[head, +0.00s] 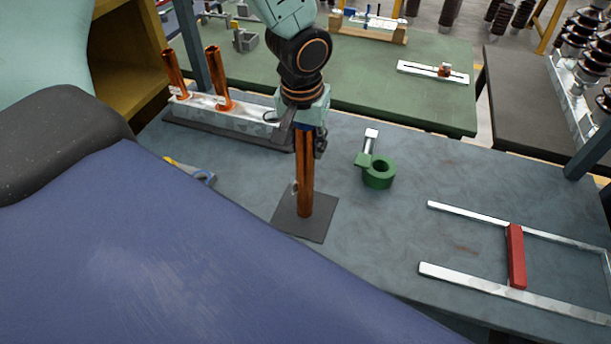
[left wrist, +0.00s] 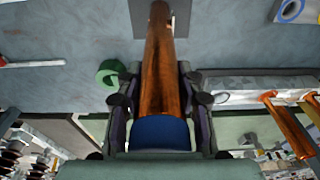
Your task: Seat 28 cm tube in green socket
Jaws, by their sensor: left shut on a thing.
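A copper-coloured tube (head: 305,178) stands upright beneath my left gripper (head: 303,128), which is shut on its upper part. The tube's lower end is over a dark square pad (head: 290,222); I cannot tell whether it touches. In the left wrist view the tube (left wrist: 160,70) runs away between the fingers (left wrist: 160,98), with a blue band (left wrist: 160,132) at its near end. The green socket (head: 378,172), a ring with a side block and a pale metal piece, stands on the bench to the right, apart from the tube. It also shows in the left wrist view (left wrist: 108,74). My right gripper is out of view.
A pale rack (head: 215,118) holding copper tubes (head: 214,75) stands at the back left. A metal rail frame with a red crossbar (head: 516,255) lies at the right. A yellow and blue item (head: 190,172) lies at the left. The bench around the socket is clear.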

